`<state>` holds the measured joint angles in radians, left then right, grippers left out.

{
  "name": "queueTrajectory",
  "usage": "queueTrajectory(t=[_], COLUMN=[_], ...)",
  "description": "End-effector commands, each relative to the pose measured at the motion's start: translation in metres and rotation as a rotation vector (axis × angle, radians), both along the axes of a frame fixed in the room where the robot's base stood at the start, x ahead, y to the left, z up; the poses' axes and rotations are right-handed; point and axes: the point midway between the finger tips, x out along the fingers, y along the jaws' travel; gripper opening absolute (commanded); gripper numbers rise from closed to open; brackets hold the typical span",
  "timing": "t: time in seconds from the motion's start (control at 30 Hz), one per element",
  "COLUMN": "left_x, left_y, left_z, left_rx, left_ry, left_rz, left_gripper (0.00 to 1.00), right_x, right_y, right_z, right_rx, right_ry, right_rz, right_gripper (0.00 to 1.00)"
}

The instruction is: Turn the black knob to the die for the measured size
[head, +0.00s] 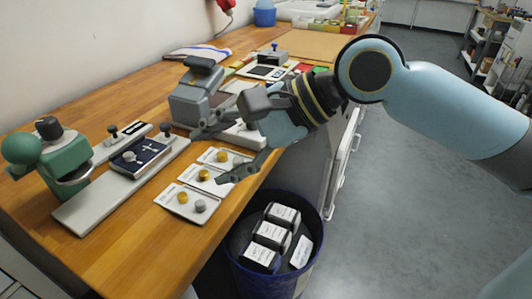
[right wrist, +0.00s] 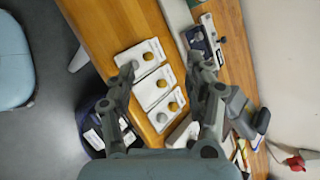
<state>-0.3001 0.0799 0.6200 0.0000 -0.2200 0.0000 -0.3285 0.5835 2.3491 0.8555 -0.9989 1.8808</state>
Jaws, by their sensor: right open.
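A green press (head: 65,165) with a green ball handle (head: 20,148) and a black knob (head: 48,127) on top stands at the left of the bench. Beside it is a light grey base (head: 85,207) with a dark blue plate (head: 142,157) and small black knobs (head: 165,128). Which die the black knob points to is too small to tell. My right gripper (head: 210,157) is open and empty, over the white cards with gold and silver buttons, to the right of the press. In the right wrist view its fingers (right wrist: 160,65) spread above those cards (right wrist: 153,87). My left gripper is not in view.
A grey device with a dark handle (head: 203,65) stands behind my right gripper. A dark blue bin (head: 237,270) with several labelled black boxes stands below the bench edge. Bare wood (head: 130,245) lies in front of the press base. A red object (head: 226,6) hangs on the wall.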

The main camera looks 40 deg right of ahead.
Motion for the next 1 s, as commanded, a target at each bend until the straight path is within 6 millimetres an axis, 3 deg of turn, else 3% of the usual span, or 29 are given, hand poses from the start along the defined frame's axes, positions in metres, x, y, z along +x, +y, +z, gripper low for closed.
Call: queueTrajectory(t=[0.2,0.4,1.0], left_x=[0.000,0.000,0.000], left_y=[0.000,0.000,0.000], left_z=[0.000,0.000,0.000], left_rx=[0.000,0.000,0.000], left_ry=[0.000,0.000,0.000], left_rz=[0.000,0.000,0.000], left_gripper=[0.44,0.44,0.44], right_x=[-0.015,-0.022,-0.023], right_y=[-0.004,-0.008,-0.008], right_z=[-0.023,-0.032,-0.034], right_rx=[-0.250,-0.364,-0.384], right_ry=[-0.088,-0.122,-0.126], right_rz=[0.140,0.212,0.224], right_gripper=[0.53,0.53,0.53])
